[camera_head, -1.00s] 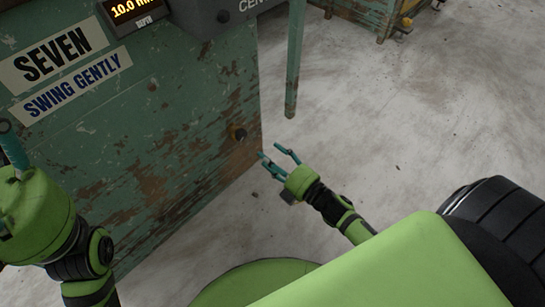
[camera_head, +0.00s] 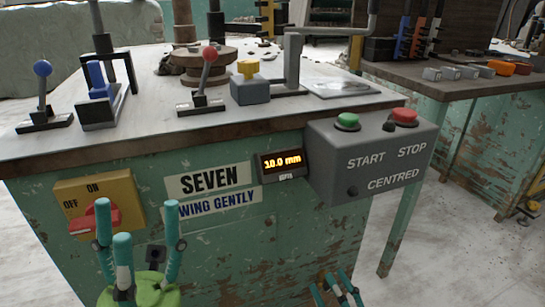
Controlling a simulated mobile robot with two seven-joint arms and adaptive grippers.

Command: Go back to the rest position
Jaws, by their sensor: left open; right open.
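My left gripper (camera_head: 138,228) is at the lower left, its teal fingers pointing up and spread apart with nothing between them. It is in front of the green bench (camera_head: 220,250), and its fingers overlap the lower part of the red and yellow switch (camera_head: 95,205) in the picture. I cannot tell how far it is from the bench. My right gripper (camera_head: 336,287) is at the bottom edge, below the grey control box. Its teal fingers are open and empty, and its wrist is cut off by the frame.
The bench top (camera_head: 240,120) carries several levers, a yellow-topped block (camera_head: 249,80) and a round turntable (camera_head: 204,62). The grey START/STOP box (camera_head: 370,155) juts from its front right corner. A second bench (camera_head: 480,150) stands at right. Pale floor (camera_head: 430,255) is clear between them.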

